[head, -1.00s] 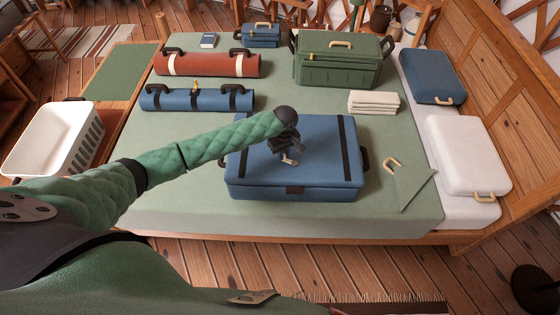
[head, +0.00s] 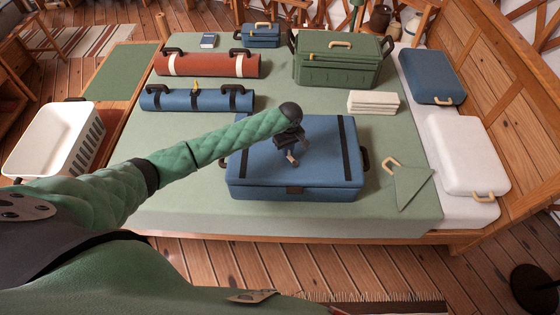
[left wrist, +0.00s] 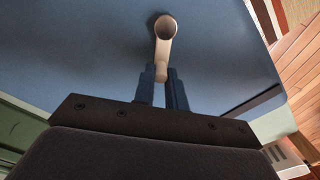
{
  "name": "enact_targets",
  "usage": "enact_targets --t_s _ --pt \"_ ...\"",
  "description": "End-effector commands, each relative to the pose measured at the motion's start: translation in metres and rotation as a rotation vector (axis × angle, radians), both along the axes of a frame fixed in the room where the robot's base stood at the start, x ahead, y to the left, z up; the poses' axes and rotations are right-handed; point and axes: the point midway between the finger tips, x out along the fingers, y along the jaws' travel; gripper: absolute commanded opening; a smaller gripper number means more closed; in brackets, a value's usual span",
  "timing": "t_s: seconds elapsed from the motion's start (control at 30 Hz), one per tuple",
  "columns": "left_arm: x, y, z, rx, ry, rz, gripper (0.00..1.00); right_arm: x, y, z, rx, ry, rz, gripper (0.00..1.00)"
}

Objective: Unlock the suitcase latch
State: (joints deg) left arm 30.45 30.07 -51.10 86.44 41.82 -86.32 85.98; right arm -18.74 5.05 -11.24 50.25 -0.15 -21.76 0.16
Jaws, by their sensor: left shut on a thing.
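The blue suitcase (head: 325,180) lies flat on the bed, its lid closed, with two dark straps across the top. A small beige lever latch (left wrist: 164,45) stands on the lid; it also shows in the head view (head: 292,160). My left gripper (head: 291,149) reaches over the middle of the lid. In the left wrist view, the two dark blue fingers of this gripper (left wrist: 162,86) are shut on the free end of the latch, one on each side. The latch pivot sits beyond the fingertips. My right gripper is in no view.
A green case (head: 340,68), a folded white cloth stack (head: 373,102), rolled bundles (head: 205,65) and a green folded cloth (head: 412,186) surround the suitcase on the bed. A white basket (head: 50,140) stands at left.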

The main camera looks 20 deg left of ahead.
Motion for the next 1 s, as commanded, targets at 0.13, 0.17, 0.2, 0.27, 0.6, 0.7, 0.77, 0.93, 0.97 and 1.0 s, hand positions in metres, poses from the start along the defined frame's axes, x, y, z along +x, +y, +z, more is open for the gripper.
enact_targets --t_s 0.13,0.17,0.2,0.27,0.6,0.7,0.77,0.93,0.97,1.0 --pt "0.001 -0.002 0.0 -0.001 0.0 -0.001 0.0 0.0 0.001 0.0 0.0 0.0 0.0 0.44" --pt "0.001 -0.002 0.0 -0.001 0.0 -0.001 0.0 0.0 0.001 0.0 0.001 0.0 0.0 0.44" --pt "0.001 -0.002 0.0 -0.001 0.0 -0.001 0.0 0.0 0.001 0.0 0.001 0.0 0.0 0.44" --pt "0.001 -0.001 0.0 -0.001 0.0 -0.001 0.0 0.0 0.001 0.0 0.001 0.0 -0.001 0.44" --pt "0.007 -0.009 0.001 -0.002 0.001 0.001 0.0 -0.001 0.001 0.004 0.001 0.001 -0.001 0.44" --pt "0.01 -0.013 0.001 -0.004 0.001 0.0 0.01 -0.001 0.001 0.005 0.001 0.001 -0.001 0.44" --pt "0.01 -0.014 0.001 -0.003 0.0 0.0 0.0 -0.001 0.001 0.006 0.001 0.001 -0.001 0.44" --pt "0.011 -0.013 0.0 -0.001 0.0 0.0 0.01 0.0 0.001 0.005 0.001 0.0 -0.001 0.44" --pt "0.011 -0.013 0.0 -0.001 0.0 0.0 0.01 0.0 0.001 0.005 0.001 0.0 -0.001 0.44" --pt "0.011 -0.013 0.0 -0.001 0.0 0.0 0.01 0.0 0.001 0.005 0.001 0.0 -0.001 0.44"
